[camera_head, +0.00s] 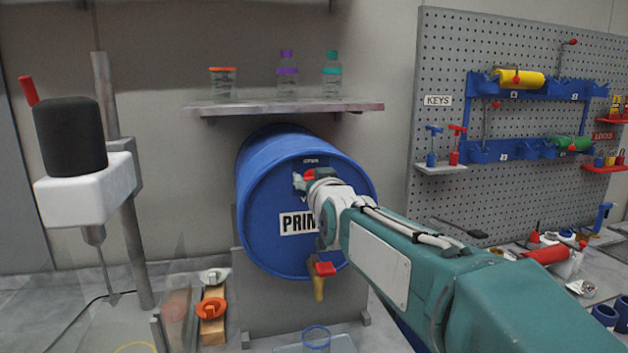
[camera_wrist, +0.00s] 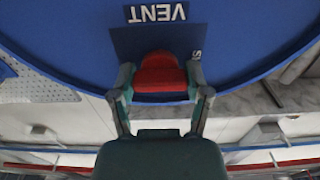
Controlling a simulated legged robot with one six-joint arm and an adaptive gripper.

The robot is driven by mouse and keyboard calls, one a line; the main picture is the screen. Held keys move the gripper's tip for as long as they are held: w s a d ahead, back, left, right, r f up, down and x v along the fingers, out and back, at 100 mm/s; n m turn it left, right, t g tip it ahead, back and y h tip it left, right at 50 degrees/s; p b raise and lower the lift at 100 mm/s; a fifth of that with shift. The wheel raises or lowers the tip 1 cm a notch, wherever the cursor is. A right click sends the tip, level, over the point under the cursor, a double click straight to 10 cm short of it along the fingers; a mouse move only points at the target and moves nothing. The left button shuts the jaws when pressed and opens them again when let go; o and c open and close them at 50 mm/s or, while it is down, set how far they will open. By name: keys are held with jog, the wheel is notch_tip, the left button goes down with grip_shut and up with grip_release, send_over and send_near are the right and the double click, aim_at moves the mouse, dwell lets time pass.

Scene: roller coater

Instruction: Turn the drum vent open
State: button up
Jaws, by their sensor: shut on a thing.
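The blue drum (camera_head: 262,215) lies on its side on a grey stand, its round end facing me, with a white label starting "PRIM" (camera_head: 297,223). The red vent knob (camera_head: 309,174) is high on that end, partly hidden by my gripper (camera_head: 310,181). In the wrist view, the red vent knob (camera_wrist: 160,73) sits between the two fingers of my gripper (camera_wrist: 160,80), which is shut on it. The word "VENT" (camera_wrist: 157,13) appears upside down beside it.
A red-handled tap (camera_head: 322,270) hangs low on the drum's end. A shelf (camera_head: 350,106) with bottles and a jar is above the drum. A mixer (camera_head: 85,195) stands at left. A pegboard (camera_head: 440,60) with tools is at right.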

jog(key=shift+m, duration=0.4)
jog(key=m, duration=0.3)
jog(key=shift+m, duration=0.4)
jog(key=m, duration=0.4)
jog(key=shift+f, duration=0.1)
jog(key=m, duration=0.5)
jog(key=shift+f+m, duration=0.1)
jog(key=shift+m, duration=0.3)
jog(key=shift+f+m, duration=0.1)
jog(key=shift+m, duration=1.6)
jog(key=shift+f, duration=0.15)
jog(key=o, duration=1.2)
jog(key=shift+d, duration=0.1)
jog(key=shift+c, duration=0.2)
jog(key=shift+r, duration=0.2)
